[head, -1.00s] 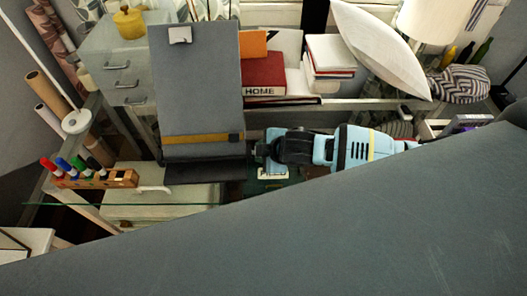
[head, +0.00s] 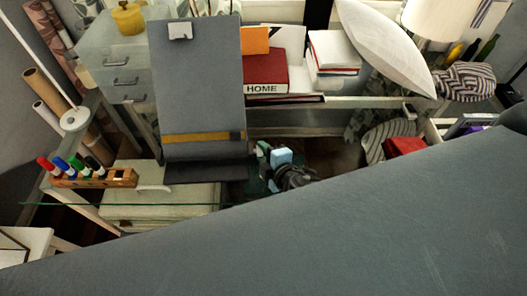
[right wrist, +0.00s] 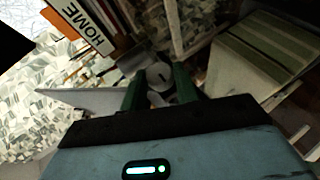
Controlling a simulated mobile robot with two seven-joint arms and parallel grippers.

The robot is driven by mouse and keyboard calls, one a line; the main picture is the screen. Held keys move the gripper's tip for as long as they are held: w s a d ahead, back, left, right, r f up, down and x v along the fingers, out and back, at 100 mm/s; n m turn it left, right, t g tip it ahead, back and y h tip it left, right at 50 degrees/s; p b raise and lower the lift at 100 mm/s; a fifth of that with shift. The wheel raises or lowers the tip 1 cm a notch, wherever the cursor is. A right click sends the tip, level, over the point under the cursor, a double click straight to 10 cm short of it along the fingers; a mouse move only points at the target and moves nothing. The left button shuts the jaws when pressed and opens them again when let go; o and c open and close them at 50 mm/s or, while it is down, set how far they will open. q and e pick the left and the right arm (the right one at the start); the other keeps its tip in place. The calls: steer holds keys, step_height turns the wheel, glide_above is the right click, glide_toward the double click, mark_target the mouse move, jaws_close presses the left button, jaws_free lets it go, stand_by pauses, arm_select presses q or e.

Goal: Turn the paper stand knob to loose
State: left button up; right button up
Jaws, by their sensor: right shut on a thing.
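The paper stand (head: 200,85) is a tall grey board with a clip at its top and a yellow-brown strap across its lower part. It stands on the glass desk in the head view. Its round grey knob (right wrist: 159,75) shows in the right wrist view between the dark green fingers of my right gripper (right wrist: 160,88). The fingers are shut on the knob. In the head view my right gripper (head: 262,167) is beside the stand's lower right side, and the knob cannot be made out there. My left gripper is not in view.
A marker holder (head: 95,179) with several markers is left of the stand. A red HOME book (head: 266,74) and other books are behind on the right. A white pillow (head: 385,45) leans near a lamp (head: 435,18). The lower right of the head view is blocked.

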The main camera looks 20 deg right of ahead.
steer(key=shift+f, duration=0.1)
stand_by(0.3)
steer(key=o, duration=1)
steer(key=shift+s, duration=0.1)
steer(key=shift+f, duration=0.1)
